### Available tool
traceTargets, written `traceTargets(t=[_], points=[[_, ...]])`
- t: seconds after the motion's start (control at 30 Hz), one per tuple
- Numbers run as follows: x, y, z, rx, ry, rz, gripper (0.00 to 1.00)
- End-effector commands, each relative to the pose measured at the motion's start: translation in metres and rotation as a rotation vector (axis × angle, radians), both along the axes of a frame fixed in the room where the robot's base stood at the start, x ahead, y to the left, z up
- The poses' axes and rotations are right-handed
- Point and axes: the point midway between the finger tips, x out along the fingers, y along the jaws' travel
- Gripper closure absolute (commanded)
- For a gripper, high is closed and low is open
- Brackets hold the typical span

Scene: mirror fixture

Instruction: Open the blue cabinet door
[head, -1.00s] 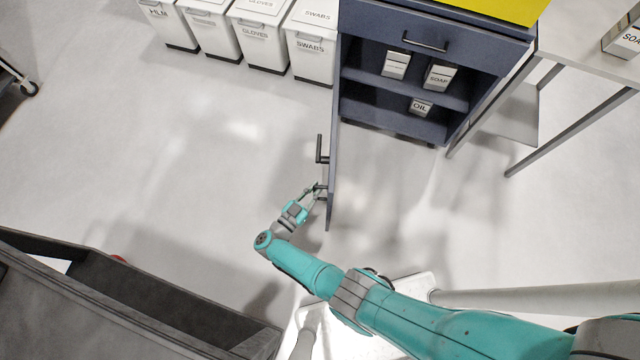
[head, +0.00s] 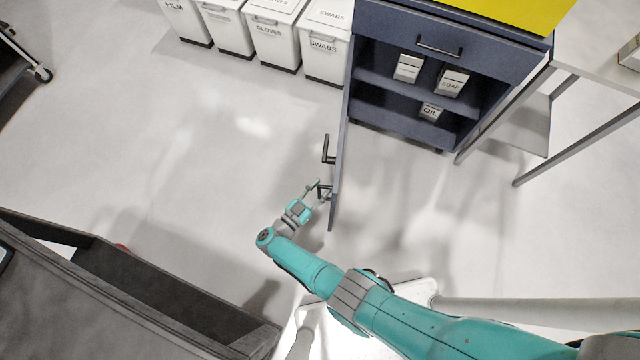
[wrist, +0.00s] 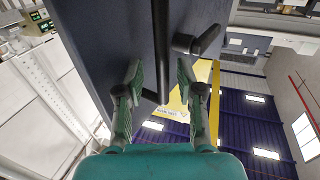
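The blue cabinet (head: 395,125) has its door (head: 342,170) swung wide open, showing the shelves inside. The door is seen nearly edge-on in the head view and fills much of the wrist view (wrist: 110,40). A dark lever (head: 327,150) and a dark pull bar (head: 325,191) stick out from the door's left face. My gripper (head: 319,187) is at the pull bar, near the door's free end. In the wrist view its fingers (wrist: 160,82) are spread, with the pull bar (wrist: 161,45) between them. I see gaps beside the bar. The lever (wrist: 205,41) is just right of it.
White labelled bins (head: 270,35) stand left of the cabinet. A table (head: 590,75) is on the right. A dark grey cart (head: 130,300) stands at the lower left. The floor (head: 190,140) left of the door is clear.

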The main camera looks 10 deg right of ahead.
Motion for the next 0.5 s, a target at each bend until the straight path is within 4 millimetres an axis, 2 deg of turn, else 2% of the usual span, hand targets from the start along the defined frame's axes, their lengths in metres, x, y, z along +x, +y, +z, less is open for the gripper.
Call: traceTargets(t=[0.17,0.5], points=[[-0.012,0.018,0.0,-0.001,0.001,0.004,0.63],[-0.051,0.07,0.001,0.001,-0.001,0.005,0.63]])
